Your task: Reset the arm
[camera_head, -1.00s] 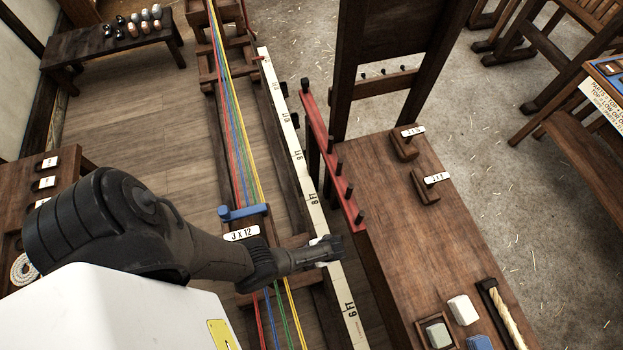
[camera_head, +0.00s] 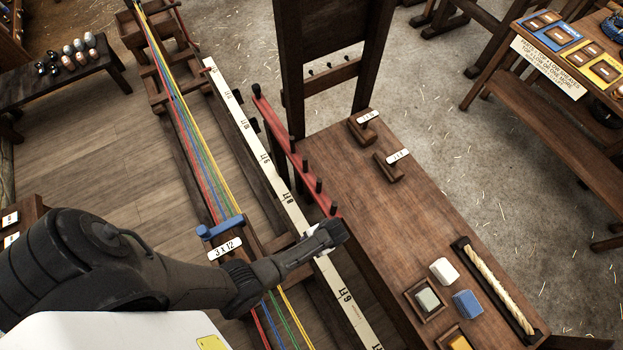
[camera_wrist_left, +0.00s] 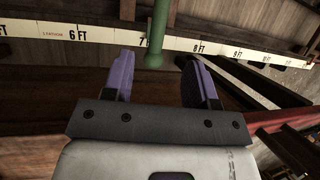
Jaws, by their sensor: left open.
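My left arm comes in from the left in the head view. Its gripper (camera_head: 334,234) hangs over the white measuring board, beside the brown bench. In the left wrist view the two purple-grey fingers (camera_wrist_left: 160,85) stand wide apart with nothing between them. A green peg or post (camera_wrist_left: 157,35) shows beyond the fingers, apart from them. My right gripper is not in view.
The measuring board (camera_head: 262,158) runs beside taut coloured strands (camera_head: 190,120) and a blue bar tagged 3 x 12 (camera_head: 219,227). A red pegged rail (camera_head: 290,150) edges the bench (camera_head: 390,215), which holds coloured blocks and a rope sample (camera_head: 495,285).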

